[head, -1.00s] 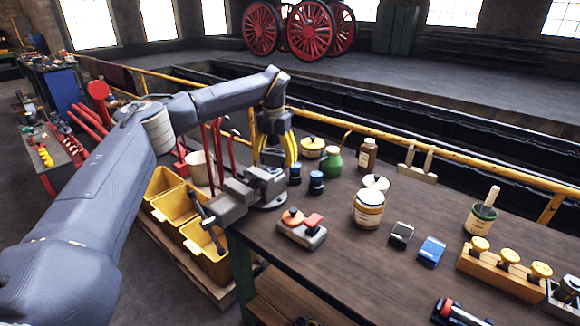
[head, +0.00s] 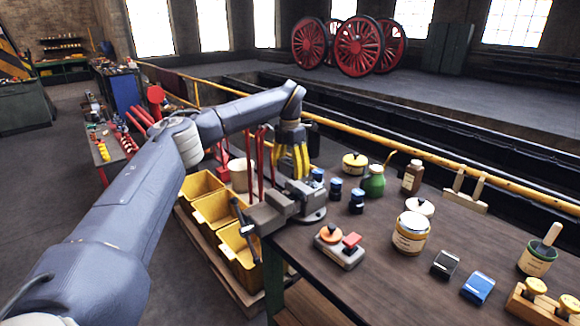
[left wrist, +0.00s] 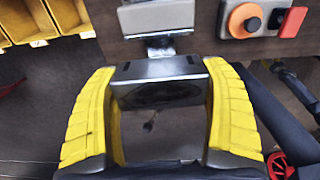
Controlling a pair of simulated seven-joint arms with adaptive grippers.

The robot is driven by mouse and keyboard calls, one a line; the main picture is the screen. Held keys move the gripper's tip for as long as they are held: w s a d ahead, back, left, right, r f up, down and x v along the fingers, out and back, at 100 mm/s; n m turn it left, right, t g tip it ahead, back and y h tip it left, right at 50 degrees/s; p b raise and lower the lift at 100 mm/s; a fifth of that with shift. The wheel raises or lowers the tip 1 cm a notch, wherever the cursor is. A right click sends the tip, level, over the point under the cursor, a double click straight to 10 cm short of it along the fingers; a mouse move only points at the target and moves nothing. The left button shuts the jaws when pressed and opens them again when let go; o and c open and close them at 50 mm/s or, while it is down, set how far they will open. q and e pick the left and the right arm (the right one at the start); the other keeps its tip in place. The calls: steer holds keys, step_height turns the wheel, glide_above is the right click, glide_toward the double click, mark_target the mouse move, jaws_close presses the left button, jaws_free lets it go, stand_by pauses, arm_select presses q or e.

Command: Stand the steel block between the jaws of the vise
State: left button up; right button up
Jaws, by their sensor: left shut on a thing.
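The grey steel vise (head: 312,212) stands at the table's left corner, its jaw end also at the top of the left wrist view (left wrist: 157,17). My left gripper (head: 293,172), with yellow fingers, points down just over the vise in the head view. In the left wrist view its two fingers (left wrist: 160,115) are shut on the sides of the shiny steel block (left wrist: 158,93). The block is hard to make out in the head view, hidden by fingers and vise. Whether it touches the vise, I cannot tell. My right gripper is not in view.
A switch box (head: 339,247) with orange and red buttons stands close in front of the vise. Yellow bins (head: 213,209) and upright red tools (head: 261,165) are left.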

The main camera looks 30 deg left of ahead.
arm_select(q)
glide_above(290, 189)
steer(key=s+d, duration=0.2)
steer(key=s, duration=0.1)
steer(key=shift+w+a+f, duration=0.15)
steer(key=shift+f, duration=2.35)
steer(key=shift+f, duration=1.55)
steer(key=o, duration=1.5)
steer(key=shift+c, duration=0.2)
steer(key=shift+o, duration=0.2)
steer(key=shift+f, duration=0.15)
steer(key=shift+r, duration=4.05)
